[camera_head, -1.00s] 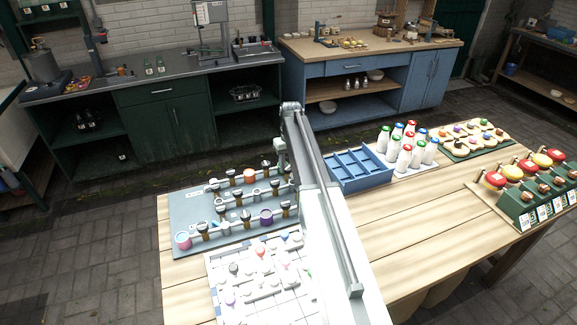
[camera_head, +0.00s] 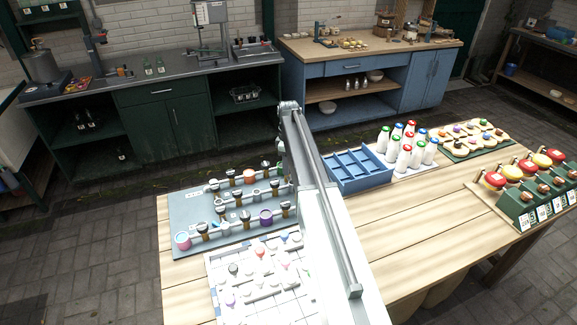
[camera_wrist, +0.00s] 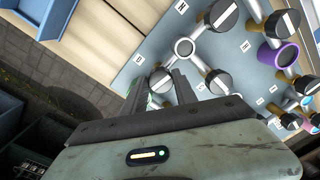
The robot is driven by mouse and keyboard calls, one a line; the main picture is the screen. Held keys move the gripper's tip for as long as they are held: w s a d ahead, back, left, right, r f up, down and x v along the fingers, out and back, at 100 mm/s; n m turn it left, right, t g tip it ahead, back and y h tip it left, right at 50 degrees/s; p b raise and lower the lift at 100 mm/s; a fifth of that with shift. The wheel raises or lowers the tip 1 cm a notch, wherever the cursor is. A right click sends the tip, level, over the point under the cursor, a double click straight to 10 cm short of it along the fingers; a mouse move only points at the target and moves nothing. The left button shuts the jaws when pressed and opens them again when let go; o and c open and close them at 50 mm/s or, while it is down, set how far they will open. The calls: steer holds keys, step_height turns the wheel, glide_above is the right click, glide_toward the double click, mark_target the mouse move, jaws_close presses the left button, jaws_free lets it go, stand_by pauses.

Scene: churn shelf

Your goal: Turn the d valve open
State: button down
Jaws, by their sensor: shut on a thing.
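The grey valve board (camera_head: 186,212) lies on the wooden table in the head view and carries rows of pipes with dark round knobs. In the wrist view a letter plate D (camera_wrist: 138,58) sits beside a dark knob, the d valve (camera_wrist: 160,80), with a pale stripe on its face. My gripper (camera_wrist: 158,76) has a finger on either side of this knob and is shut on it. Its lower part is hidden behind the fingers and gripper body. In the head view my arm hides the gripper tips and this end of the board.
Other knobs stand close by, including one below the M plate (camera_wrist: 217,82) and one near the N plate (camera_wrist: 223,15). A blue tray (camera_head: 361,170) and white bottles (camera_head: 404,150) stand right of my arm. A white grid board (camera_head: 262,278) is in front.

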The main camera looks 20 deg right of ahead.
steer(key=shift+n, duration=1)
steer(key=c, duration=1)
jaws_free()
steer(key=shift+o, duration=0.2)
step_height(320, 180, up, 8)
steer(key=p, duration=0.8)
steer(key=shift+w, duration=0.15)
steer(key=shift+f, duration=0.15)
